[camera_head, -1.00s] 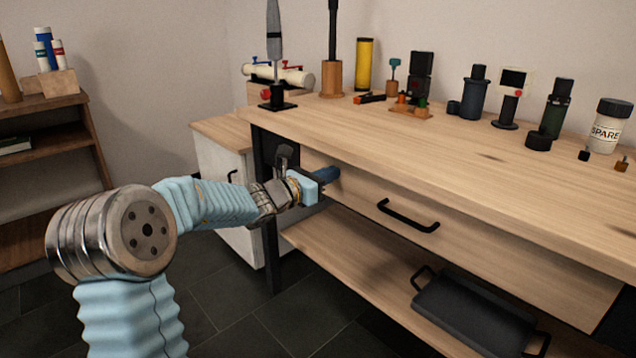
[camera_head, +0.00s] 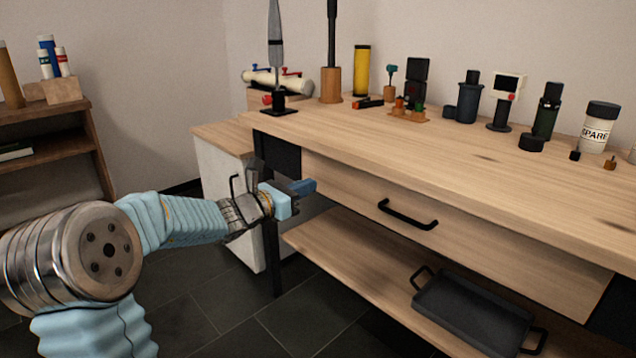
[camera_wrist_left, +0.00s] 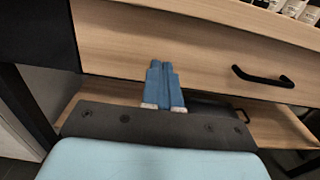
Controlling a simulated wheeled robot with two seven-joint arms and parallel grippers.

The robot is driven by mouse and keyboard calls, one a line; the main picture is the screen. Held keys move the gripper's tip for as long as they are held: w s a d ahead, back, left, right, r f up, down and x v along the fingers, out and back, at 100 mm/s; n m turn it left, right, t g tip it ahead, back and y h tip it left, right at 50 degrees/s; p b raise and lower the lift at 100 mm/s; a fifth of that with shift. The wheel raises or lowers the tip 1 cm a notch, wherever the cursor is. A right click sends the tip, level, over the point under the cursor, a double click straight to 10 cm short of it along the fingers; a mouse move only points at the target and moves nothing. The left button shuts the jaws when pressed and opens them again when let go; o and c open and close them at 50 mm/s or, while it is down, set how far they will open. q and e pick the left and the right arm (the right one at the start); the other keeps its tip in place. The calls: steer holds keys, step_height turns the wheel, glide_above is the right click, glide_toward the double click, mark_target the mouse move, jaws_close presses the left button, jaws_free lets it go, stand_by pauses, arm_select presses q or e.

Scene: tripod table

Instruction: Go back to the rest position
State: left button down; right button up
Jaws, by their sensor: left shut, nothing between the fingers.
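My left gripper (camera_head: 306,187) is in front of the workbench, near the left end of its drawer front (camera_head: 365,193). Its blue fingers are together with nothing between them, as the left wrist view also shows (camera_wrist_left: 162,72). In the wrist view the fingers stand in front of the drawer face, and the black drawer handle (camera_wrist_left: 262,77) is to their right, apart from them. My right gripper is in neither view.
The workbench top (camera_head: 440,150) carries several tools and canisters along its back. A black tray (camera_head: 475,310) lies on the lower shelf (camera_head: 370,285). A white cabinet (camera_head: 222,190) stands behind my left arm. A wooden shelf unit (camera_head: 75,145) is at far left. Dark floor is open below.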

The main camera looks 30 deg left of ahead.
arm_select(q)
steer(key=v, duration=0.6)
steer(key=s+d+f+m+g+p, duration=0.2)
steer(key=d+f+m+g, duration=0.25)
steer(key=f, duration=0.55)
steer(key=s+d+f+m+g+p, duration=0.1)
steer(key=s+d+f+m+g, duration=0.3)
steer(key=f, duration=0.5)
steer(key=s+d+f+m+g+p, duration=0.1)
steer(key=d+f+m+g+p, duration=0.2)
steer(key=d+f, duration=0.5)
steer(key=s+d+f+m+g+y+p, duration=0.1)
steer(key=s+d+f+m+g, duration=0.1)
steer(key=s+d+f+m, duration=0.3)
steer(key=s+d+f+m+g+p, duration=0.1)
steer(key=s+d+f+m+g, duration=0.1)
steer(key=s+d+f+m, duration=0.3)
steer(key=s+f+m, duration=0.4)
steer(key=s+m, duration=0.1)
steer(key=m, duration=0.3)
steer(key=shift+s+m+g+y+p, duration=0.3)
steer(key=shift+m+g+y+p, duration=0.05)
steer(key=shift+y+p, duration=0.05)
